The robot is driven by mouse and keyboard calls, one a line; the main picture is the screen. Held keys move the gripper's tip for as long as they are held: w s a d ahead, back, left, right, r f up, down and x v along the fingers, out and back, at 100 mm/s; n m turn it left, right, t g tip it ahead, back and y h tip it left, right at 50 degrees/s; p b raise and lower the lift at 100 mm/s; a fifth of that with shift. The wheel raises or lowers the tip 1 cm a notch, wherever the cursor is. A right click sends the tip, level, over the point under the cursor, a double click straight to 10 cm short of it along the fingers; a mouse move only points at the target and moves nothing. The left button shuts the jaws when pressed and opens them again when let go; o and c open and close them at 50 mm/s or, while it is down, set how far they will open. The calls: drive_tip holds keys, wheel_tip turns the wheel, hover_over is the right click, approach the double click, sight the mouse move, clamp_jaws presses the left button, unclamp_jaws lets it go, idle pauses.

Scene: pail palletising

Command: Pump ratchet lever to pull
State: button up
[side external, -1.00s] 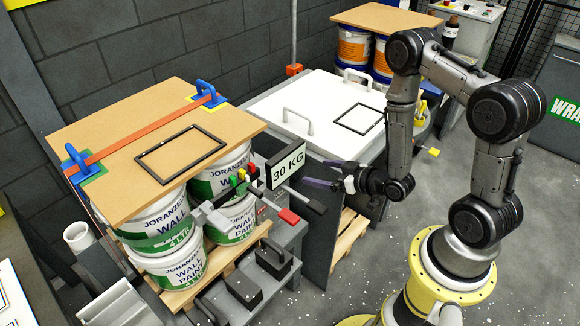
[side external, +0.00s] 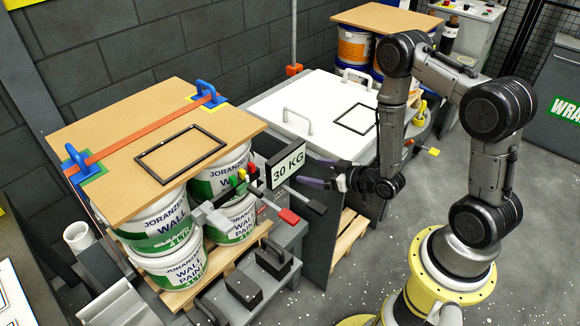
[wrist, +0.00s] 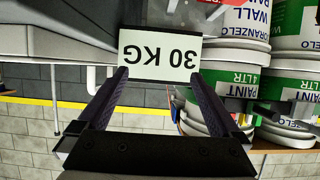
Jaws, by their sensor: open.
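A grey lever with a black grip (side external: 316,207) sticks out to the right below the 30 KG sign (side external: 287,165). A shorter lever with a red end (side external: 288,216) lies beside it. I cannot tell for certain which is the ratchet lever. An orange strap (side external: 135,137) runs over the wooden top board (side external: 100,120) between blue-handled corner pieces. My gripper (side external: 312,172) is open and empty, just right of the sign and a little above the black grip. In the wrist view, the sign (wrist: 160,60) appears upside down beyond my two fingers (wrist: 158,75); neither lever is clear there.
White paint pails (side external: 180,265) stand under the board on a wooden pallet. A white-topped bench (side external: 270,105) with handles stands behind my gripper. Black blocks (side external: 243,288) sit low in front of the sign. Grey floor is open at the lower middle.

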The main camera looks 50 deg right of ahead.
drive_tip(key=v, duration=1)
drive_tip(key=w+a+r+n+t+y, duration=0.1)
drive_tip(key=w+r+n+t, duration=0.1)
drive_tip(key=w+r, duration=0.35)
drive_tip(key=w+a+r+n+t+y, duration=0.1)
drive_tip(key=w+a+r+n, duration=0.1)
drive_tip(key=r, duration=0.6)
wheel_tip(320, 180, up, 15)
drive_tip(key=s+a+g+h, duration=0.1)
drive_tip(key=s+a+h, duration=0.1)
drive_tip(key=s+a+f+m+g, duration=0.1)
drive_tip(key=s+f+m+g, duration=0.1)
drive_tip(key=s+g, duration=0.3)
drive_tip(key=s+f+m+g, duration=0.2)
drive_tip(key=s+f+g, duration=0.2)
drive_tip(key=s, duration=1)
drive_tip(key=shift+a+g, duration=0.4)
drive_tip(key=shift+s, duration=0.15)
